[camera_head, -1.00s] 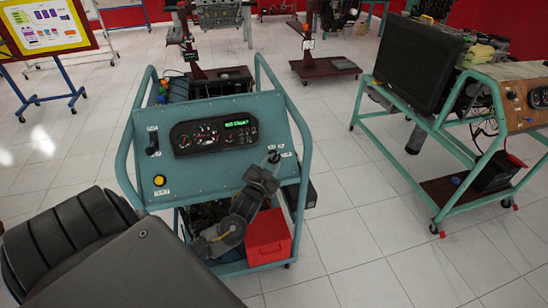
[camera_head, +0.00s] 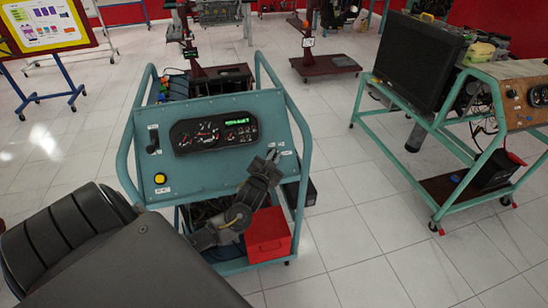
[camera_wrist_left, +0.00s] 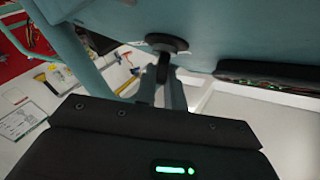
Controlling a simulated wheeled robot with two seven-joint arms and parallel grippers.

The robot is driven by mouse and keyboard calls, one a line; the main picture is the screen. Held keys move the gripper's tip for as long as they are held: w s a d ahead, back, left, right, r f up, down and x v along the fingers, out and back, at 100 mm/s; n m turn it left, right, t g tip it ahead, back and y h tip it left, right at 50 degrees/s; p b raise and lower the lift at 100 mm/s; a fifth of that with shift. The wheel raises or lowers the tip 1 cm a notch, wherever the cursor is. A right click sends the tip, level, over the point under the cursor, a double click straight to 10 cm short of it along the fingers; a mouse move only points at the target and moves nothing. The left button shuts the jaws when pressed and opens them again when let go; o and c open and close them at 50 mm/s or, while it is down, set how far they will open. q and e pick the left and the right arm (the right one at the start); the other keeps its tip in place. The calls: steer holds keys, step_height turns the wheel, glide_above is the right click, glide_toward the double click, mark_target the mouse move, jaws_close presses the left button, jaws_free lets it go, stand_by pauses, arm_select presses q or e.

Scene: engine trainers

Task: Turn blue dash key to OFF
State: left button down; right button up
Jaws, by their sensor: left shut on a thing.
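The blue-teal dash panel (camera_head: 205,170) stands in the middle of the head view, with its gauge cluster (camera_head: 213,134) showing a lit green display. My left gripper (camera_head: 272,155) is at the panel's right side, over the key spot. In the left wrist view, the fingers of my left gripper (camera_wrist_left: 165,88) are shut on the dark key (camera_wrist_left: 163,66), which sticks out of a round black switch base (camera_wrist_left: 168,43). The fingers cover part of the key, and its exact angle is hard to read. My right gripper is not in view.
A yellow button (camera_head: 160,179) and a black lever (camera_head: 153,141) sit on the panel's left. Teal tube rails (camera_head: 305,135) flank the panel. A red box (camera_head: 268,235) stands low under it. Another trainer stand (camera_head: 440,150) is at the right, with open tiled floor between.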

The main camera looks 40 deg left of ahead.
arm_select(q)
steer(key=shift+f, duration=0.1)
steer(key=shift+w+d+f+n+y+b, duration=0.1)
steer(key=shift+n+y+b, duration=0.2)
steer(key=shift+n+y, duration=0.3)
steer(key=shift+d+f+n+y+b, duration=0.1)
steer(key=shift+n+y+b, duration=0.2)
steer(key=shift+n+y, duration=0.25)
steer(key=n+g+y+b, duration=0.1)
steer(key=n+y+b, duration=0.1)
steer(key=n+y, duration=0.1)
steer(key=shift+d+f, duration=0.1)
steer(key=n+g+y+b, duration=0.1)
steer(key=n+y, duration=0.1)
steer(key=n+g+y+b, duration=0.2)
steer(key=n, duration=0.1)
steer(key=shift+w+d+n, duration=0.1)
steer(key=shift+w+n, duration=0.1)
steer(key=shift+n, duration=0.15)
steer(key=shift+n+g+y+b, duration=0.65)
steer(key=shift+n+g, duration=0.25)
steer(key=shift+n, duration=0.1)
steer(key=shift+r, duration=0.2)
steer(key=c, duration=1.5)
jaws_free()
